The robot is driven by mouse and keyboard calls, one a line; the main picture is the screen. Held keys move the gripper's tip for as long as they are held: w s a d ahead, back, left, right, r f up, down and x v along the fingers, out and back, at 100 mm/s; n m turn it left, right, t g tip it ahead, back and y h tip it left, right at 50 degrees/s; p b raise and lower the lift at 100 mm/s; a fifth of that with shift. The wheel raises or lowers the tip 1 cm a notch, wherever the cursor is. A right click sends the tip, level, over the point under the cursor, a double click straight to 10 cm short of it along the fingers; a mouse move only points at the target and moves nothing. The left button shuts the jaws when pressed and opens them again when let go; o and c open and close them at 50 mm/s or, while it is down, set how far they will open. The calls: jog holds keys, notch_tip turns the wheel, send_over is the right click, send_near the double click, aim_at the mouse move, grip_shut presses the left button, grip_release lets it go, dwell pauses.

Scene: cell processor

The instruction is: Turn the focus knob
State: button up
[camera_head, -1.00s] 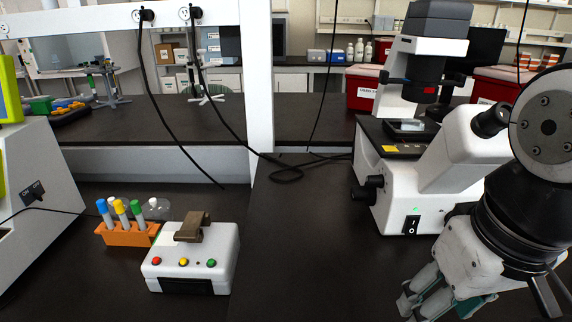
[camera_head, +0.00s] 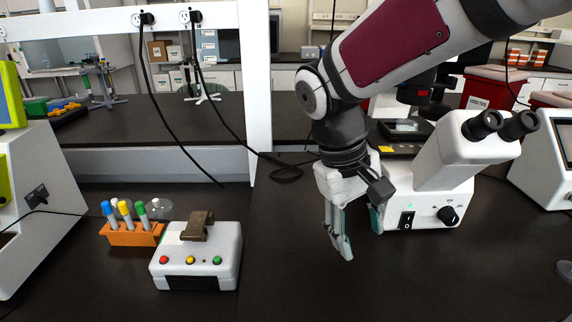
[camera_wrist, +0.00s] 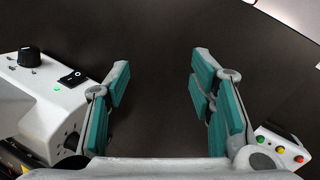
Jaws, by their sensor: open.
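The white microscope (camera_head: 447,165) stands on the dark bench right of centre in the head view. Its front panel has a power switch and a small black dial (camera_head: 448,215). The side focus knob is hidden behind my gripper and arm in the head view. My gripper (camera_head: 362,238) points down just left of the microscope, open and empty. In the wrist view, my gripper (camera_wrist: 160,65) has its teal-padded fingers wide apart over bare bench. The microscope (camera_wrist: 45,95) is at the left there, beside the left finger, with a dark part on its near side that I cannot identify surely.
A white box with coloured buttons (camera_head: 199,277) and an orange tube rack (camera_head: 130,238) stand to the left. A black cable (camera_head: 285,172) lies behind. The front middle of the bench is clear.

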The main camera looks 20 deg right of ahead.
jog(key=w+a+f+n+h+p, duration=0.1)
jog(key=w+f+h, duration=0.1)
jog(key=w+h, duration=0.2)
jog(key=w+a+f+n+t+h+p, duration=0.1)
jog(key=w+h, duration=0.3)
jog(key=w, duration=0.5)
jog(key=w+a+f+n+t+h+p, duration=0.1)
jog(key=w+f+n+h+p, duration=0.2)
jog(key=w, duration=0.3)
jog(key=shift+w+h, duration=0.2)
jog(key=shift+h, duration=0.7)
jog(key=p+x, duration=0.1)
jog(key=x, duration=1.2)
jog(key=shift+w+d+f, duration=0.15)
jog(key=shift+d, duration=0.2)
jog(key=c, duration=1.2)
